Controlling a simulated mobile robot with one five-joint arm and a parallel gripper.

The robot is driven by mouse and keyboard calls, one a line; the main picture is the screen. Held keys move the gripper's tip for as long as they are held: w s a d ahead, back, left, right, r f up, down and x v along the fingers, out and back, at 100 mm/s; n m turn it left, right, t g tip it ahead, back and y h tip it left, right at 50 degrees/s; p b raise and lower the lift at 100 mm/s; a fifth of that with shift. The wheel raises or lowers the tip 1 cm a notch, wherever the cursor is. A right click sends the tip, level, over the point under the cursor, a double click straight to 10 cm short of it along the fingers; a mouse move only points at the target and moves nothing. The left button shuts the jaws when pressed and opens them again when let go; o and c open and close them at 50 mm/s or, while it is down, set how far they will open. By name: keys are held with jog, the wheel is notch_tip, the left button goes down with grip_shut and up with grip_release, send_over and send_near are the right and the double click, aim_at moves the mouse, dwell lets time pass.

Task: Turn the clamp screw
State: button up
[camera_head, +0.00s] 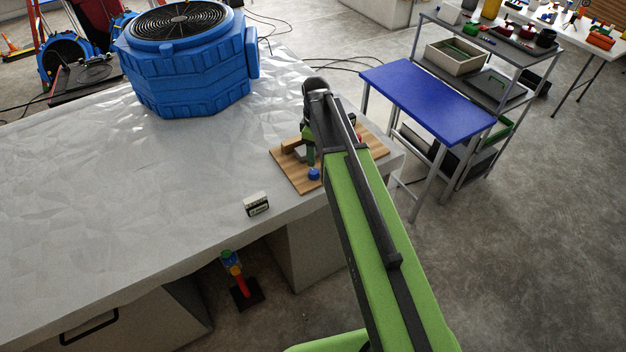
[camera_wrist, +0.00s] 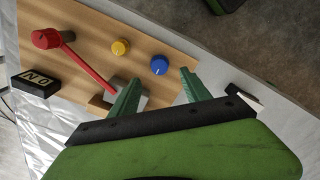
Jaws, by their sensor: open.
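A wooden board (camera_head: 293,180) lies on the grey bench near its right end; the same board fills the upper left of the wrist view (camera_wrist: 180,50). It carries a red round knob with a long bar (camera_wrist: 47,39), a yellow knob (camera_wrist: 121,47) and a blue knob (camera_wrist: 159,65). The blue knob also shows in the head view (camera_head: 314,175). I cannot tell which part is the clamp screw. My gripper (camera_wrist: 162,77) is open over the board, its green fingers apart, with the blue knob in view between their tips. A grey block (camera_wrist: 127,91) is partly hidden by one finger.
A small labelled block (camera_head: 256,204) stands on the bench; a dark one also shows in the wrist view (camera_wrist: 36,80). A large blue fan unit (camera_head: 185,60) stands at the back. A blue table (camera_head: 430,97) and shelves (camera_head: 500,88) are on the right. The bench's left part is clear.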

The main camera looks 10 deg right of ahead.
aim_at(315, 172)
notch_tip(315, 172, down, 9)
jog(key=b, duration=0.7)
jog(key=shift+r, duration=0.15)
jog(key=shift+c, duration=0.3)
grip_shut()
jog(key=shift+a, duration=0.45)
jog(key=shift+d, duration=0.3)
jog(key=shift+m, duration=0.3)
